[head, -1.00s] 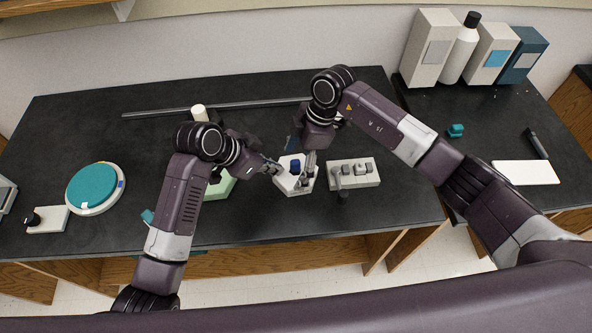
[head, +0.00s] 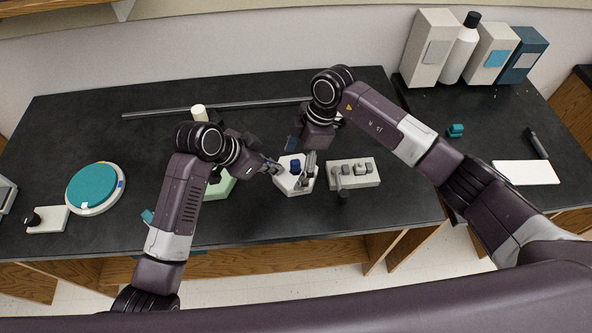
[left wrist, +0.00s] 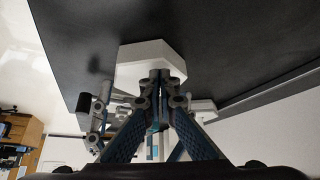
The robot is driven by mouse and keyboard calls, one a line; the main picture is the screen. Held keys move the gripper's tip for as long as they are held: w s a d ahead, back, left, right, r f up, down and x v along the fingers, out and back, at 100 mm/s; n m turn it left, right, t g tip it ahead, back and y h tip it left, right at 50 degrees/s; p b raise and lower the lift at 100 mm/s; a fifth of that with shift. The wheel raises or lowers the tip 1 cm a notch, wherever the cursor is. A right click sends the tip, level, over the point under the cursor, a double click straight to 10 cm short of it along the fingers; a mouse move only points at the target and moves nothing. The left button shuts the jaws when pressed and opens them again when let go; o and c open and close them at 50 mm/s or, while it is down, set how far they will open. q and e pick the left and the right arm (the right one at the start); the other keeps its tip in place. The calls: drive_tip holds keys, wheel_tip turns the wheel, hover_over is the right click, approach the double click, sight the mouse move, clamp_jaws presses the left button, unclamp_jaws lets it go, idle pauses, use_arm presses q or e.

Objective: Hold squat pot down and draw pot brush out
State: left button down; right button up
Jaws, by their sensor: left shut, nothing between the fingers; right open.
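A white, angular block (head: 293,187) sits on the dark bench at the middle front, with a small dark blue round piece (head: 295,163) on its top. I cannot tell for certain which part is the squat pot and which the pot brush. My left gripper (head: 275,169) is shut and empty at the block's left side. In the left wrist view its closed fingertips (left wrist: 160,78) overlap the edge of the white block (left wrist: 148,55). My right gripper (head: 304,174) is open over the block's right part, its fingers hiding some of it; contact is unclear.
A grey-white fixture with knobs and a lever (head: 355,174) stands close on the right. A pale green block (head: 220,186) is partly hidden behind my left arm. A teal-topped round dish (head: 95,187) lies far left. A long bar (head: 160,113) lies at the back.

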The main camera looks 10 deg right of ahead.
idle(1.8)
drive_tip(key=shift+s, duration=0.1)
clamp_jaws()
idle(0.4)
